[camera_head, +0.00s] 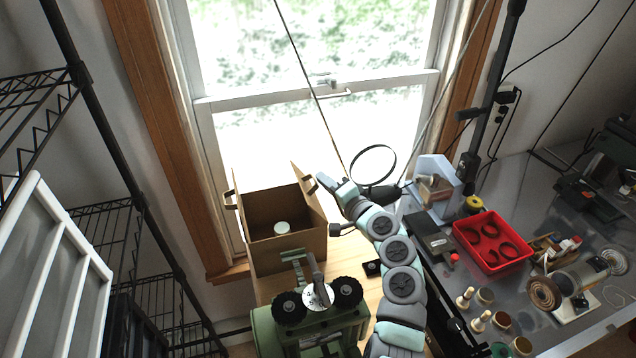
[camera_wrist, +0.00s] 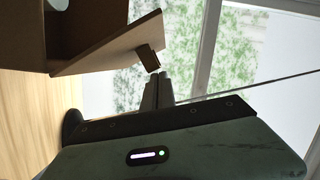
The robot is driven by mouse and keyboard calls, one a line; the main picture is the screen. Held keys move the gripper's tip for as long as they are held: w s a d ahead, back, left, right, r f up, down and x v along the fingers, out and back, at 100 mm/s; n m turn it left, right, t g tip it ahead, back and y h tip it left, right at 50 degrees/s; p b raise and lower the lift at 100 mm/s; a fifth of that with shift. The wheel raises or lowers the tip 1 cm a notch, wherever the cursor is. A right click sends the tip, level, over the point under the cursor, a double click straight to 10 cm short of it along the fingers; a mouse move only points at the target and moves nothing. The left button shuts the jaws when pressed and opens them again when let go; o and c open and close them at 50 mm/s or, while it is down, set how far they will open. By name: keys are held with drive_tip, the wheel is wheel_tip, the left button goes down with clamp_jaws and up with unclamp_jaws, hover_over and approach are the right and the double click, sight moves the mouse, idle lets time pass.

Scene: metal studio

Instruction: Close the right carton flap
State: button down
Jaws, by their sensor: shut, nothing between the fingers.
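A brown cardboard carton (camera_head: 290,252) stands on the wooden bench in front of the window, with a round white item (camera_head: 282,227) inside it. Its right flap (camera_head: 306,189) stands up and leans outward, with a dark handle-like tab on it. The left flap (camera_head: 234,197) is also upright and has a similar tab. My gripper (camera_head: 325,181) is shut and empty, just right of the right flap. In the wrist view my gripper's fingers (camera_wrist: 158,86) lie close to the flap's tab (camera_wrist: 150,58) beyond the flap panel (camera_wrist: 110,48). I cannot tell whether they touch.
A green machine (camera_head: 315,325) stands in front of the carton. A black ring (camera_head: 373,165) and a light blue device (camera_head: 437,187) are right of my gripper. A red tray (camera_head: 492,241) sits on the metal bench at the right. A wire shelf (camera_head: 105,230) is at the left.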

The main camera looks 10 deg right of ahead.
drive_tip(key=shift+s+a, duration=0.1)
drive_tip(key=shift+a, duration=0.15)
idle(0.6)
